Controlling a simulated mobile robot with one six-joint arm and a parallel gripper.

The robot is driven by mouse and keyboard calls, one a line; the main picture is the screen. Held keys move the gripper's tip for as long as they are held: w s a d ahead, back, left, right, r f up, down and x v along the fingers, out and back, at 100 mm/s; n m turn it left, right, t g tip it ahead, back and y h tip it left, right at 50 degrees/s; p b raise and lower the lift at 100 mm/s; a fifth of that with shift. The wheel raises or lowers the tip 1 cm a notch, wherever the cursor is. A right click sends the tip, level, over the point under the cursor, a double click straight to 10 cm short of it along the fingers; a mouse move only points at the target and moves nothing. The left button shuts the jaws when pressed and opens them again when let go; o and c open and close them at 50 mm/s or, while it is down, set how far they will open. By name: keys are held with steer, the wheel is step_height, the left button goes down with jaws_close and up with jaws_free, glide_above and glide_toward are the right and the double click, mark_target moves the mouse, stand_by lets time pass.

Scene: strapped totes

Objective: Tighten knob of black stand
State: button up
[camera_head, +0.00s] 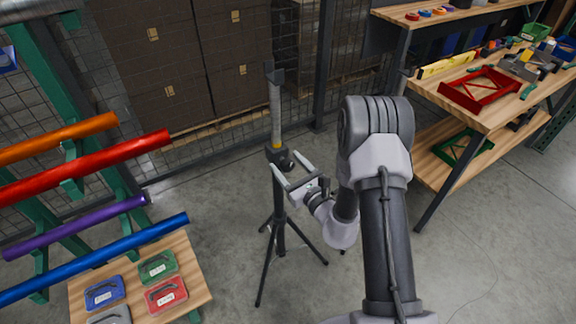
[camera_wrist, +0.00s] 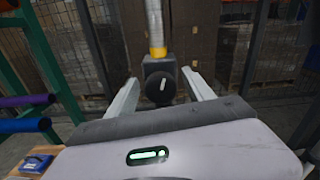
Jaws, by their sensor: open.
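The black stand (camera_head: 279,205) is an upright tripod on the concrete floor, with a grey post (camera_head: 275,108) and a yellow band above its collar. Its round black knob (camera_head: 286,163) sits on the collar and faces my gripper. In the wrist view the knob (camera_wrist: 161,88) shows a white mark tilted slightly right of upright, with the yellow band above it. My gripper (camera_head: 278,169) is open at knob height. In the wrist view its two pale fingers (camera_wrist: 162,82) lie left and right of the knob, with a gap on both sides.
Colored tubes, including a red one (camera_head: 90,167), stick out from a green rack at the left. A low wooden table (camera_head: 190,268) holds several small cases. A wooden workbench (camera_head: 500,112) with a red frame stands at the right. A mesh fence and boxes are behind the stand.

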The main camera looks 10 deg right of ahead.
jaws_close()
